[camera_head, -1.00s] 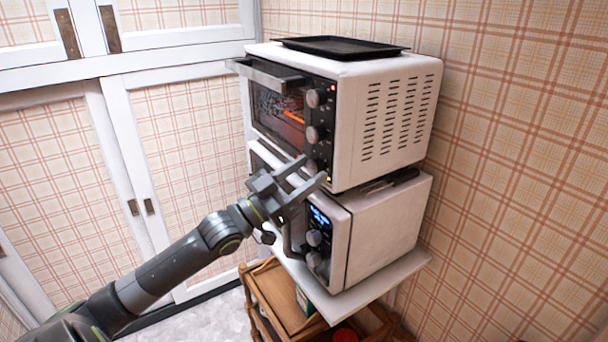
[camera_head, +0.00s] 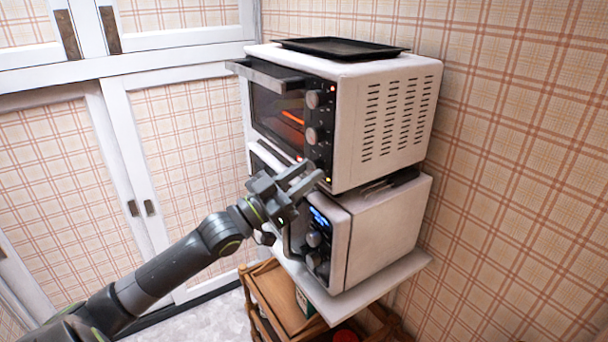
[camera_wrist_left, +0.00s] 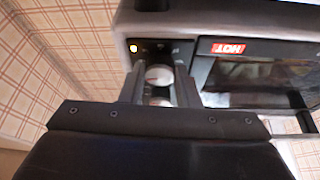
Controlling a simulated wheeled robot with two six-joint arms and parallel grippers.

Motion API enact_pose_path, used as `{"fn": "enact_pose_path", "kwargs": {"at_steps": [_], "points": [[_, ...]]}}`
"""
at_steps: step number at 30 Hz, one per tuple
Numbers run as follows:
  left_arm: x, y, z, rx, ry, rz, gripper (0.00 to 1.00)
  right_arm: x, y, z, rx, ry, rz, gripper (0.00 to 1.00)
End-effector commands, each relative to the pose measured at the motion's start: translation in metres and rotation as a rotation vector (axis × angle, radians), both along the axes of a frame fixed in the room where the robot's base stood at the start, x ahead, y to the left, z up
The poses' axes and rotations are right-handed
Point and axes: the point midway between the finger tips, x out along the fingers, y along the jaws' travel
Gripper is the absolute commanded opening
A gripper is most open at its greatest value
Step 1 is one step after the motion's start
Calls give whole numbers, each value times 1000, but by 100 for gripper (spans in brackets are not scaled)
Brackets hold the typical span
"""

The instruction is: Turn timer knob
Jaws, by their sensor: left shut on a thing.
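The white toaster oven (camera_head: 393,110) has a black front panel with a column of round knobs, the upper knob (camera_head: 313,99) and middle knob (camera_head: 312,135) showing in the head view. My left gripper (camera_head: 311,173) is at the lowest knob, which its fingers hide there. In the left wrist view, the timer knob (camera_wrist_left: 159,75) sits between the two fingers of my left gripper (camera_wrist_left: 160,78), which are shut on it. A yellow light (camera_wrist_left: 134,48) glows near it. My right gripper is not in view.
The oven stands on a white microwave (camera_head: 388,230) on a shelf (camera_head: 352,296). A black tray (camera_head: 340,47) lies on top of the oven. The oven door handle (camera_head: 265,74) juts out above my left gripper. A wooden cart (camera_head: 272,298) stands below.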

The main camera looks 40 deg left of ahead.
Motion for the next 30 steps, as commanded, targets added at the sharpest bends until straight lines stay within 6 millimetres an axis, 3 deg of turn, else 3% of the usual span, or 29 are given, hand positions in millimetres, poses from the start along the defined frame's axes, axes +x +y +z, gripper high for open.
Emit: {"fn": "enact_pose_path", "kwargs": {"at_steps": [16,17,21,30], "points": [[0,0,0,0,1,0,6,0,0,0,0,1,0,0],[0,0,0,0,1,0,31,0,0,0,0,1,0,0],[0,0,0,0,1,0,50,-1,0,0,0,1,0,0],[-1,0,0,0,1,0,50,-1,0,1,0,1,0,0]]}}
